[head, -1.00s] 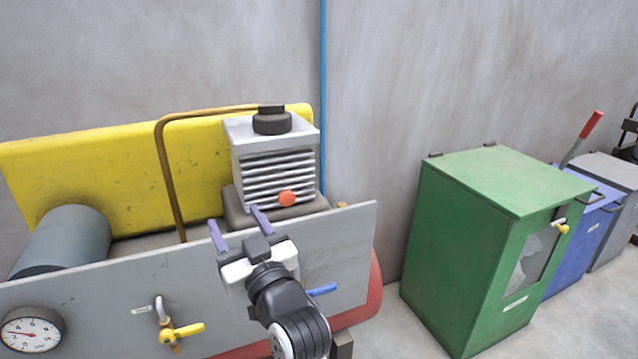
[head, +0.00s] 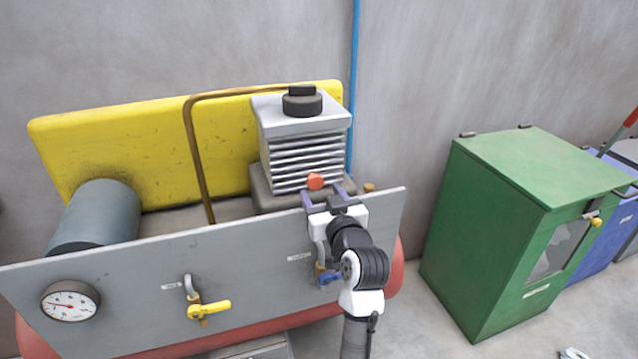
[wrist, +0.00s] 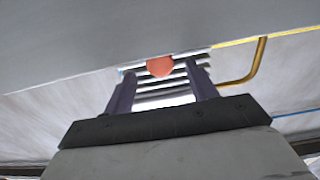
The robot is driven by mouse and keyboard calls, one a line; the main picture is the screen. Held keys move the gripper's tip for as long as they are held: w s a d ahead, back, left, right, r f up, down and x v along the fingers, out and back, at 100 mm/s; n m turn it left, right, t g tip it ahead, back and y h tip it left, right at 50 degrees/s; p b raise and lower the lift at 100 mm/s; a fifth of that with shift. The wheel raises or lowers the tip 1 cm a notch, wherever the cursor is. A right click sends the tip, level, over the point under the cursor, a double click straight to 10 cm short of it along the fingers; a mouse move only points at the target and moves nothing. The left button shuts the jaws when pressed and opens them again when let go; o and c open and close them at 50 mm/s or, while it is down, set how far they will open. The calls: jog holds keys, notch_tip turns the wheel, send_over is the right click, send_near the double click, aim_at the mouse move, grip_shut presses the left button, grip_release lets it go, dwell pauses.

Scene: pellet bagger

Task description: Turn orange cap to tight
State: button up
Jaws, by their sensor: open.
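The orange cap (head: 315,181) sits low on the front of the finned compressor block (head: 306,160), just above the grey panel's top edge. In the wrist view the orange cap (wrist: 160,67) shows beyond my fingertips and roughly centred between them, with its upper part cut off by a grey surface. My gripper (head: 323,192) is open, its two purple fingers pointing toward the cap from the front. In the wrist view the fingers of my gripper (wrist: 162,78) are spread with nothing between them. The cap looks apart from the fingers; the exact gap is hard to tell.
The grey panel (head: 130,270) stands in front of the compressor, with a gauge (head: 70,301), a yellow-handled valve (head: 209,309) and a blue-handled valve (head: 327,276) partly behind my arm. A brown pipe (head: 196,160) runs left of the block. A green cabinet (head: 490,240) stands at the right.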

aim_at(314, 180)
jog(key=shift+x, duration=1.4)
jog(key=shift+c, duration=0.3)
jog(key=c, duration=0.9)
jog(key=shift+r+m+p, duration=0.15)
jog(key=shift+m+p, duration=0.7)
jog(key=shift+m, duration=0.05)
jog(key=m+p, duration=0.1)
jog(key=m, duration=0.2)
jog(key=o, duration=1)
jog(key=shift+c, duration=0.2)
jog(key=shift+f, duration=0.2)
